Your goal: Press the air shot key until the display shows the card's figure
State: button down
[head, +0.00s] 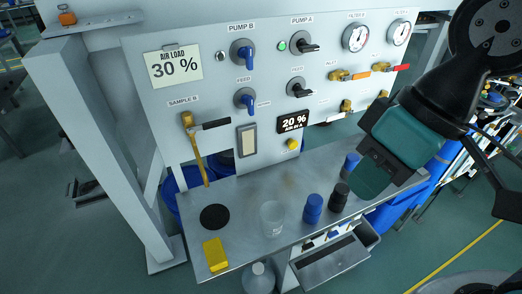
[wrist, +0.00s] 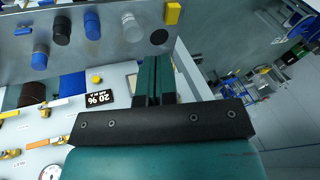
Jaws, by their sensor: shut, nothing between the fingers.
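The card (head: 174,67) at the panel's upper left reads "AIR LOAD 30 %". The small black display (head: 293,122) on the lower panel reads "20 %", with "AIR IN A" under it; it shows upside down in the wrist view (wrist: 101,98). The yellow round key (head: 292,144) sits just below the display, and also shows in the wrist view (wrist: 97,78). My gripper (head: 372,178) is right of the key in the head view, apart from it. Its green fingers (wrist: 154,75) are together and empty. Nothing covers the key in either view.
Below the panel, a metal bench holds a yellow block (head: 215,254), a black disc (head: 214,217), a clear beaker (head: 272,218) and blue and black jars (head: 313,208). Knobs (head: 243,53), valve handles (head: 350,75) and gauges (head: 355,38) stick out from the panel. An open drawer (head: 335,262) hangs below.

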aim_at(292, 143)
jog(key=shift+a, duration=0.35)
jog(key=w+d+f+m+t+b, duration=0.1)
jog(key=w+f+m+t+b, duration=0.2)
jog(key=w+f, duration=0.5)
jog(key=w+d+f+m+t+h+b, duration=0.1)
jog(key=w+f+m+b, duration=0.3)
jog(key=w+f, duration=0.4)
jog(key=w+d+f+m+t+h+b, duration=0.1)
jog(key=w+d+f+m+t+b, duration=0.2)
jog(key=w+f, duration=0.6)
jog(key=shift+d+f+m+t, duration=0.15)
jog(key=shift+f+m+t, duration=0.3)
jog(key=shift+f, duration=0.4)
jog(key=shift+d+f+m+t, duration=0.1)
jog(key=shift+f+m+t, duration=0.3)
jog(key=shift+f, duration=0.4)
jog(key=shift+w, duration=0.1)
jog(key=shift+w+a+p, duration=0.1)
jog(key=shift+w+a, duration=0.4)
jog(key=shift+w, duration=0.85)
jog(key=shift+w+a+p, duration=0.1)
jog(key=shift+w+a, duration=0.35)
jog(key=shift+w, duration=0.9)
jog(key=shift+w+a+p, duration=0.1)
jog(key=shift+w+a, duration=0.4)
jog(key=shift+w, duration=0.85)
jog(key=shift+w, duration=0.1)
